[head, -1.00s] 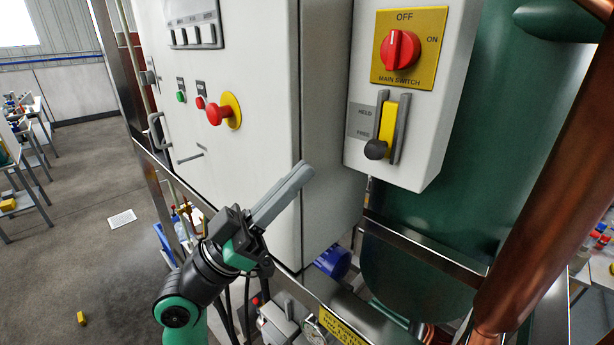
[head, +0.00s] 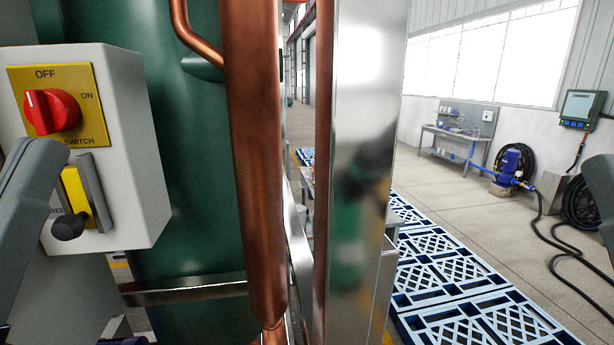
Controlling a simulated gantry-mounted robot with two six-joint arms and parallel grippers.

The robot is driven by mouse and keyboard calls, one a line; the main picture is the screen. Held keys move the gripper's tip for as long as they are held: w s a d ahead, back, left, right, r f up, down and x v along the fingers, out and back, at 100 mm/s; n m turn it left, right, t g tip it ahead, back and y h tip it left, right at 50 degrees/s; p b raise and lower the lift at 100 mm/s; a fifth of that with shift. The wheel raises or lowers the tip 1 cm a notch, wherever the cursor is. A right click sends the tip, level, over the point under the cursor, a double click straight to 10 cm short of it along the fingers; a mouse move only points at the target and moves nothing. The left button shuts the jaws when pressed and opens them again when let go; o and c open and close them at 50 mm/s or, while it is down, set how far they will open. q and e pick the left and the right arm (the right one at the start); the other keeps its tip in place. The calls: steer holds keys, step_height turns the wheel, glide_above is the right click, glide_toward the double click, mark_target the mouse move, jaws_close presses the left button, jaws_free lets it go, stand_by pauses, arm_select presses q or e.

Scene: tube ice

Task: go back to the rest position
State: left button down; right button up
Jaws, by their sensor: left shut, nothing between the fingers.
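My left gripper (head: 38,152) shows only in part at the left edge of the head view. Its grey fingers are shut and empty, and they overlap the left side of the switch box (head: 135,150) in the picture. I cannot tell whether they touch it. The box carries a red main switch knob (head: 52,111) with its white mark toward OFF, and a yellow slide (head: 76,192) with a black ball (head: 68,227) low at its left. A dark grey part at the far right edge may be my right gripper; its fingers cannot be made out.
A green tank (head: 195,180), a thick copper pipe (head: 255,150) and a shiny metal post (head: 358,170) stand close in front. Blue pallets (head: 450,285) lie on the floor to the right. A workbench (head: 455,140) and a blue pump (head: 514,163) stand farther back.

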arm_select(q)
step_height(320, 180, up, 19)
steer(key=a+n+y+p, duration=0.1)
steer(key=p, duration=1.8)
steer(key=shift+w+f, duration=0.15)
steer(key=shift+w, duration=0.15)
